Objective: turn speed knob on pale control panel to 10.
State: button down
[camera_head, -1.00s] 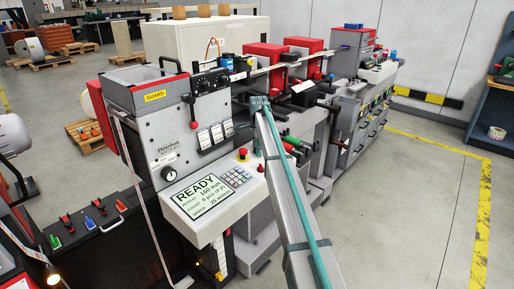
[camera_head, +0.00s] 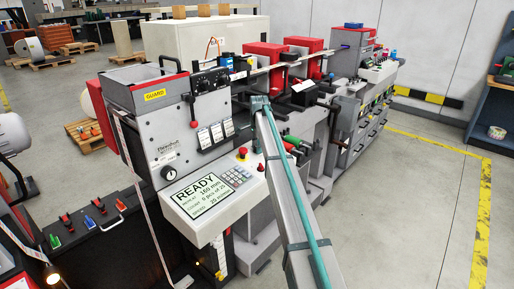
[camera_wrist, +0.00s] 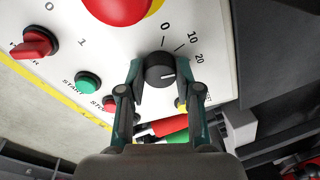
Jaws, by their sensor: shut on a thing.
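The black round speed knob (camera_wrist: 158,70) is on the pale control panel (camera_wrist: 140,55) in the wrist view. A white line on it points to the right in that picture. The printed scale 0, 10 and 20 runs above and right of it; I cannot tell exactly which mark the line meets. My gripper (camera_wrist: 165,76) has its two green-grey fingers on either side of the knob and is shut on it. In the head view I cannot make out the knob or the gripper. The pale console there has a screen (camera_head: 203,196) reading READY, with a speed line that looks like 20.
In the wrist view, a red mushroom button (camera_wrist: 118,8), a red rotary switch (camera_wrist: 35,43), a green start button (camera_wrist: 88,83) and a red stop button (camera_wrist: 110,103) sit close by. Red and green handles (camera_wrist: 165,127) lie below the fingers. The floor right of the machine is clear.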

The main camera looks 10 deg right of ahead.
jog(key=n, duration=0.5)
jog(key=shift+n, duration=0.3)
dwell(0.4)
jog(key=c, duration=0.8)
grip_release()
jog(key=r, duration=0.4)
jog(key=s+r, duration=0.1)
jog(key=r, duration=0.3)
jog(key=s+r, duration=0.1)
jog(key=r, duration=0.2)
jog(key=shift+s+d+r, duration=0.1)
jog(key=shift+d+r, duration=0.15)
jog(key=shift+r, duration=0.15)
